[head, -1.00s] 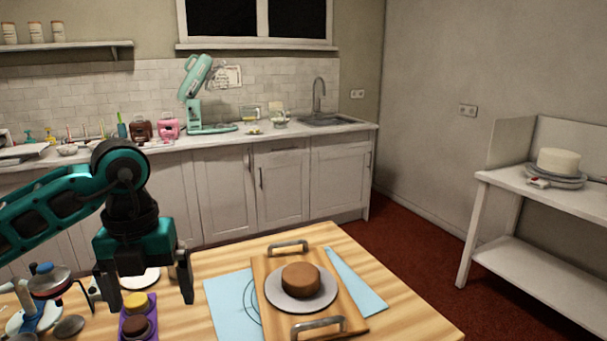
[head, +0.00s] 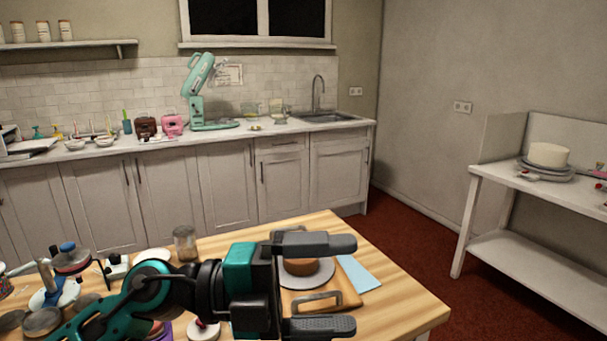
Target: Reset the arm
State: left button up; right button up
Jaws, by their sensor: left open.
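My left arm comes in from the lower left of the head view. Its gripper (head: 318,285) points to the right, with its two dark fingers spread wide and nothing between them but a view of the board behind. The gripper hides part of a wooden board (head: 349,297) with metal handles. On the board, a small brown cake (head: 301,267) sits on a grey round plate (head: 322,278). I cannot tell the gripper's height above them. My right gripper is not in view.
The wooden table (head: 400,292) is clear at its right end. Several tools and a glass jar (head: 185,244) stand at its left. A white cake (head: 548,155) stands on a side shelf at right. A mint mixer (head: 203,95) stands on the back counter.

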pick_arm(q)
jog(key=w+a+r+n+t+y, duration=0.1)
jog(key=w+a+r+n+t, duration=0.2)
jog(key=n+t, duration=0.6)
jog(key=w+a+n+t+y, duration=0.25)
jog(key=a+n+t, duration=0.25)
jog(key=n+t, duration=0.35)
jog(key=w+a+f+n+y, duration=0.1)
jog(key=a+f+n+y, duration=1)
jog(key=f+n+y, duration=0.3)
jog(key=s+a+f+n+g, duration=0.1)
jog(key=s+a+f+g, duration=0.1)
jog(key=s+f+g, duration=0.65)
jog(key=s+a+f+n+g, duration=0.15)
jog(key=s+f+g, duration=0.35)
jog(key=s+f, duration=0.65)
jog(key=w+d+f+m+t+b, duration=0.1)
jog(key=w+d+f+t+b, duration=0.1)
jog(key=w+f+t, duration=0.4)
notch_tip(320, 180, down, 3)
jog(key=shift+w+f+m+t+h, duration=0.1)
jog(key=shift+w+m+t+h, duration=0.15)
jog(key=shift+t+h, duration=0.3)
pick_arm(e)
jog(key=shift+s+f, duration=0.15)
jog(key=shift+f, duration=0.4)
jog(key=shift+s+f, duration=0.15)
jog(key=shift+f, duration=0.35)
